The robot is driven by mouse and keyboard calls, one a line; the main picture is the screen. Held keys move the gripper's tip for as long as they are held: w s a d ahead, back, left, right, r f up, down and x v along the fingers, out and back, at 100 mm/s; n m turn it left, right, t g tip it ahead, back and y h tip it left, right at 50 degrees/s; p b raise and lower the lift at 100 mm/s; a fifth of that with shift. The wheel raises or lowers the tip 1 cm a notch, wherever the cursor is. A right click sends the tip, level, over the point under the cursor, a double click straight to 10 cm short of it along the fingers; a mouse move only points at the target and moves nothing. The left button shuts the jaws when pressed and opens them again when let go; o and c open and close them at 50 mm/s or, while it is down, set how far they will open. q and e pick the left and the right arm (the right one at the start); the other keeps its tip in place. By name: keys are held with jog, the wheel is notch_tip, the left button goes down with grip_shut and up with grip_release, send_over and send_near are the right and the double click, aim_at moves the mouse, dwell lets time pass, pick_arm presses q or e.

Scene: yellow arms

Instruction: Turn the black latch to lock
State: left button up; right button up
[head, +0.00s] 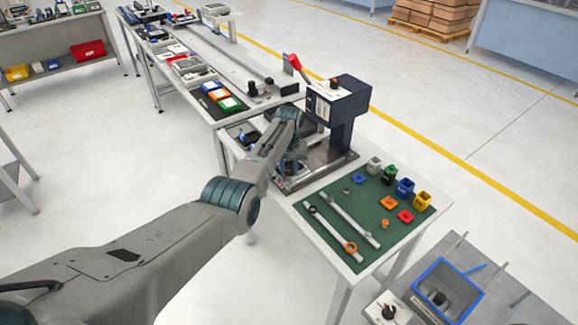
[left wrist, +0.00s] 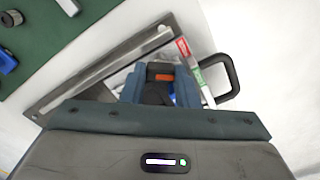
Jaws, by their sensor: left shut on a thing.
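My left gripper (head: 290,166) reaches down at the near left side of the dark blue press (head: 338,100), close to its metal base plate (head: 318,174). In the left wrist view its blue-grey fingers (left wrist: 160,88) are shut on a black piece with an orange part (left wrist: 161,76), which looks like the black latch. The fingers hide much of it, so its exact turn cannot be told. A red and green label strip (left wrist: 189,57) and a black loop handle (left wrist: 232,80) lie just right of the fingers. The right gripper is not in view.
A green mat (head: 362,222) with rods, small cups and coloured plates lies right of the press on the white table. A red-knobbed lever (head: 294,62) stands up at the press. Bins (head: 222,98) fill the table behind. A blue-rimmed tray (head: 447,290) is at front right.

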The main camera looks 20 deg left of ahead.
pick_arm(q)
jog(key=m, duration=0.3)
jog(key=shift+r+p, duration=0.15)
jog(key=shift+p, duration=0.2)
jog(key=m, duration=0.3)
jog(key=m+p, duration=0.1)
jog(key=m, duration=0.3)
jog(key=shift+m, duration=0.6)
jog(key=o, duration=1)
jog(key=shift+s, duration=0.1)
jog(key=shift+r, duration=0.1)
